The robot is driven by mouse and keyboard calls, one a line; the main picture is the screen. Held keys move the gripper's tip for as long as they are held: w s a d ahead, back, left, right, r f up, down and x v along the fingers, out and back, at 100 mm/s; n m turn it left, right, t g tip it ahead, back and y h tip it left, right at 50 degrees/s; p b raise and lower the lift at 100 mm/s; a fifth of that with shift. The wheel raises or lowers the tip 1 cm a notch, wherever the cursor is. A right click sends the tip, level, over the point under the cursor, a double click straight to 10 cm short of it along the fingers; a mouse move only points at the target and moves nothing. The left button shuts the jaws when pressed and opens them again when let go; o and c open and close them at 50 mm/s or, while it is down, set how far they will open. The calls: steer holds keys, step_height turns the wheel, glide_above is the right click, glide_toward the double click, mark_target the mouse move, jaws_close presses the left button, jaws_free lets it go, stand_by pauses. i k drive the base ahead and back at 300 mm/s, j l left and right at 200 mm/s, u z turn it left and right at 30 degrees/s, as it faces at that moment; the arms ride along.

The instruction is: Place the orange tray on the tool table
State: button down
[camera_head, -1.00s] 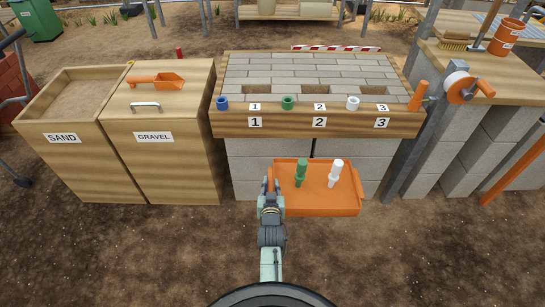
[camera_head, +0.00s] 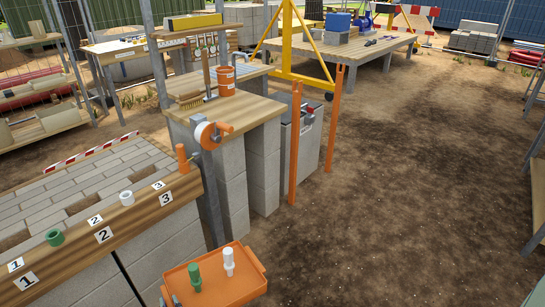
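The orange tray (camera_head: 238,287) is held in the air at the bottom of the view, right of the numbered brick bench. A green peg (camera_head: 195,278) and a white peg (camera_head: 229,262) stand upright in it. My gripper (camera_head: 171,301) shows only in part at the tray's left edge, cut off by the frame; it appears shut on that edge. A low wooden table (camera_head: 340,58) at the back carries a blue box and small tools. Another table (camera_head: 112,47) at the back left has tools on or above it. No label shows which is the tool table.
The brick bench (camera_head: 150,212) with numbers 1 to 3 is at the left. A block-built counter (camera_head: 235,112) with an orange bucket (camera_head: 226,80) and brush stands ahead. Orange posts (camera_head: 295,140) and a yellow frame (camera_head: 284,50) stand beside it. Bare dirt (camera_head: 410,180) is open to the right.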

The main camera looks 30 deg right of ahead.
mark_target(237, 111)
steer(key=z, duration=1.05)
steer(key=i+z, duration=0.4)
steer(key=z, duration=0.25)
